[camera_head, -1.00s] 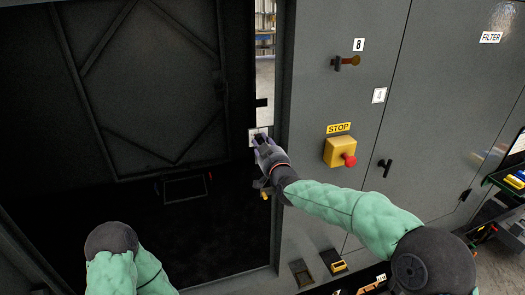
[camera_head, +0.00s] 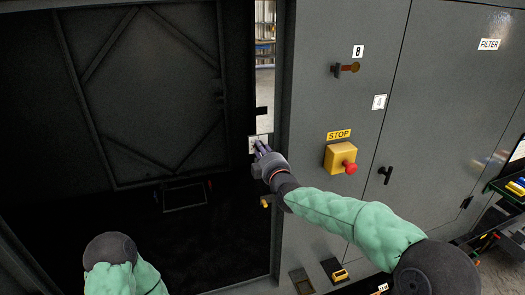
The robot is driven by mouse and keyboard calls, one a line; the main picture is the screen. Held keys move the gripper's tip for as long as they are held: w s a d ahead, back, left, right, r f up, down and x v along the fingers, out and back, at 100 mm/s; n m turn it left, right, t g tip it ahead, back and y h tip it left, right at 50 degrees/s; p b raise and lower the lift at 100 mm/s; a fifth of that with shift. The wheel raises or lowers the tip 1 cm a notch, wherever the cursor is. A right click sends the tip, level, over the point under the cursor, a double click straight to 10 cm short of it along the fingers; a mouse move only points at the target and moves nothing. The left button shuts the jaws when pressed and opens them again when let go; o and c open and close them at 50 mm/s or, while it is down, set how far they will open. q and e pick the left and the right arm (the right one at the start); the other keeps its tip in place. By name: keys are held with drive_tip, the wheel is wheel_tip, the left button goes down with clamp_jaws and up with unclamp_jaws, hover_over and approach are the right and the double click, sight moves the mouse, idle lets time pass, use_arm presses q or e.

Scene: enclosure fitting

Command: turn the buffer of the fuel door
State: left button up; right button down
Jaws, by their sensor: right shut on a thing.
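My right gripper (camera_head: 261,146) reaches to a small fitting on a pale plate (camera_head: 252,143) at the edge of the dark opening. Its fingers are shut on this fitting, which I take to be the buffer; they hide most of it. The grey gripper body and wrist sit just below and to the right of the plate. The large dark panel with raised ribs (camera_head: 150,95) at the left may be the fuel door; I cannot tell for sure. My left arm shows at the bottom left, but its gripper is out of view.
A yellow STOP box with a red button (camera_head: 349,168) is on the grey cabinet right of my right gripper. A small yellow knob (camera_head: 265,201) lies below the gripper.

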drive_tip(key=shift+n+p, duration=0.85)
drive_tip(key=shift+n, duration=4.05)
drive_tip(key=c, duration=1)
unclamp_jaws()
drive_tip(key=v, duration=1.2)
